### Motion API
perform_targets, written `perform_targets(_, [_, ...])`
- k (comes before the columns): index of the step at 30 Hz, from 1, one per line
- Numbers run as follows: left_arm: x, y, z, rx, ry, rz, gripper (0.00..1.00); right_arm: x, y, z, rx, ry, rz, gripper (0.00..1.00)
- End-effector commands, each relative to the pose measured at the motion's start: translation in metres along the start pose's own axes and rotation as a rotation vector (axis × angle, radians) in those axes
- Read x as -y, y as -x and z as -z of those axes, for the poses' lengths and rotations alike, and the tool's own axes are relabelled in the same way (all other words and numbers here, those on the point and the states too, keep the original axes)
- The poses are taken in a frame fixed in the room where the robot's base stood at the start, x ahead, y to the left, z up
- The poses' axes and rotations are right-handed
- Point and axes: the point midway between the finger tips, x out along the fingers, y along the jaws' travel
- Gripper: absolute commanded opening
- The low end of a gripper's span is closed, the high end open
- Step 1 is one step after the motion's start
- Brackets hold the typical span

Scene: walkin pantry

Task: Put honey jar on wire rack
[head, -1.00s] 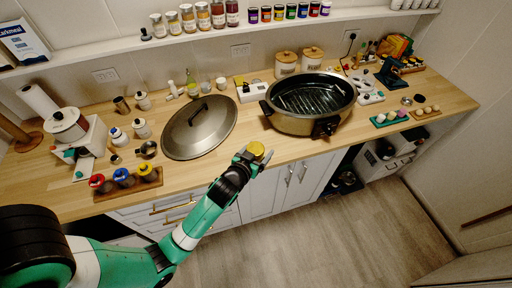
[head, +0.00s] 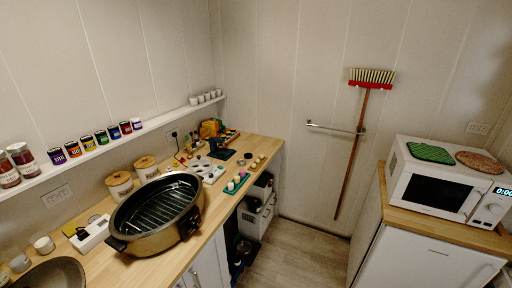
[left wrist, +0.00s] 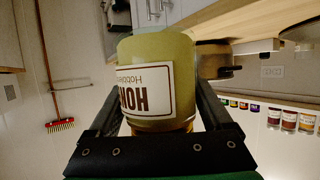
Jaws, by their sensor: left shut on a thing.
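The honey jar (left wrist: 155,52) fills the middle of the left wrist view, yellow-gold with a white label whose brown "HONEY" lettering shows upside down. My left gripper (left wrist: 160,88) is shut on it, one dark finger on each side. In the head view neither the jar nor my left gripper shows. A dark ribbed rack (head: 152,212) lies inside the open roaster pan (head: 158,243) on the wooden counter; I cannot tell if it is the wire rack of the task. My right gripper is in no view.
A microwave (head: 440,185) with a green mat (head: 431,153) and a round brown mat (head: 482,163) on top stands at right. A broom (head: 355,140) hangs on the wall. The roaster lid (head: 50,275) lies at lower left. Small items crowd the counter's far end.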

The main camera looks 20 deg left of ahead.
Motion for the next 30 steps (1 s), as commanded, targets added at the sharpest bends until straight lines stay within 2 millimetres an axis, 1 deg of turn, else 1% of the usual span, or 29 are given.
perform_targets(1, [-0.014,0.010,-0.014,0.002,-0.023,-0.051,0.00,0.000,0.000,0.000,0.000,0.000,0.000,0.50])
perform_targets(4, [-0.036,0.029,-0.035,0.001,-0.059,-0.141,0.00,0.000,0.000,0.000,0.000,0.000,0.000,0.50])
perform_targets(8, [-0.059,0.052,-0.051,-0.002,-0.102,-0.251,0.00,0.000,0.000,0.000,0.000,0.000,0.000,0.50])
perform_targets(10, [-0.067,0.060,-0.051,-0.006,-0.117,-0.291,0.00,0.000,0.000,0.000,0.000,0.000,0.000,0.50])
perform_targets(13, [-0.073,0.065,-0.046,-0.008,-0.128,-0.321,0.00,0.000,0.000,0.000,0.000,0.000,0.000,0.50])
perform_targets(20, [-0.082,0.067,-0.025,-0.009,-0.147,-0.362,0.00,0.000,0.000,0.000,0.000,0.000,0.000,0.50])
perform_targets(30, [-0.082,0.067,-0.024,-0.006,-0.154,-0.372,0.00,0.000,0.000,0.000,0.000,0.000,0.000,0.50])
